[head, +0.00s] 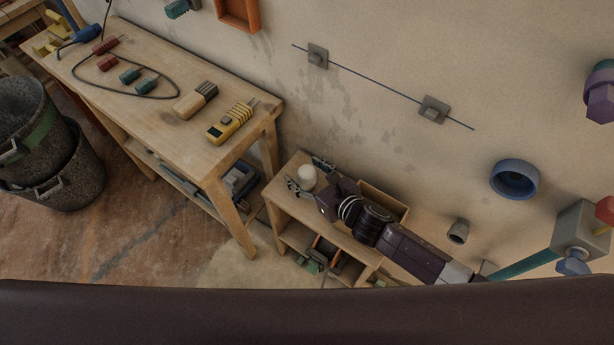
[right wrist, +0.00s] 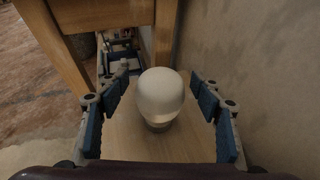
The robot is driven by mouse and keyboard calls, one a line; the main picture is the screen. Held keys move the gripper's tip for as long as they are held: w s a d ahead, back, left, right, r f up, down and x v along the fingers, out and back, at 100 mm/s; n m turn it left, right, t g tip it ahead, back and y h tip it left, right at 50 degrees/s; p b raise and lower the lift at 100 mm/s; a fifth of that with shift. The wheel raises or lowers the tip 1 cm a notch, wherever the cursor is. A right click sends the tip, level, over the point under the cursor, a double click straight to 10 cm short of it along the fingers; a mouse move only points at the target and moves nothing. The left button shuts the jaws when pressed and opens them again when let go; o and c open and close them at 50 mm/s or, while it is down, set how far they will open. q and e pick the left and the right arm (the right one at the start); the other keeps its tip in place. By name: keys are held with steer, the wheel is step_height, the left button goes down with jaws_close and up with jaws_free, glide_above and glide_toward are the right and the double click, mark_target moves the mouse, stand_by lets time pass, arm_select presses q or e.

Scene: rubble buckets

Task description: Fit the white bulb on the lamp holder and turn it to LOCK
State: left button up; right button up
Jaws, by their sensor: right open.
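The white bulb (head: 306,176) stands near the left end of the top of a small wooden shelf unit (head: 283,205). In the right wrist view the bulb (right wrist: 160,92) is upright, with its round end up and a grey base below. My right gripper (head: 309,173) is open. In the right wrist view its blue-padded fingers (right wrist: 160,82) stand on either side of the bulb, with a gap on each side. A small grey cylindrical fitting (head: 458,232) sticks out of the wall to the right; I cannot tell whether it is the lamp holder. My left gripper is out of view.
A wooden table (head: 165,135) on the left carries a yellow meter (head: 231,122), a brush (head: 195,100) and cabled plugs. An open box (head: 383,200) stands behind my right arm. A blue ring (head: 515,180) and a grey box (head: 580,232) are on the wall. Black buckets (head: 45,150) stand far left.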

steer(key=c, duration=1.2)
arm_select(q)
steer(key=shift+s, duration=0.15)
arm_select(e)
steer(key=shift+c, duration=0.5)
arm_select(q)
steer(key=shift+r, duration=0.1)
arm_select(e)
steer(key=shift+r, duration=0.15)
arm_select(q)
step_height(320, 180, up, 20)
steer(key=p, duration=2)
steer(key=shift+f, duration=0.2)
arm_select(e)
step_height(320, 180, up, 20)
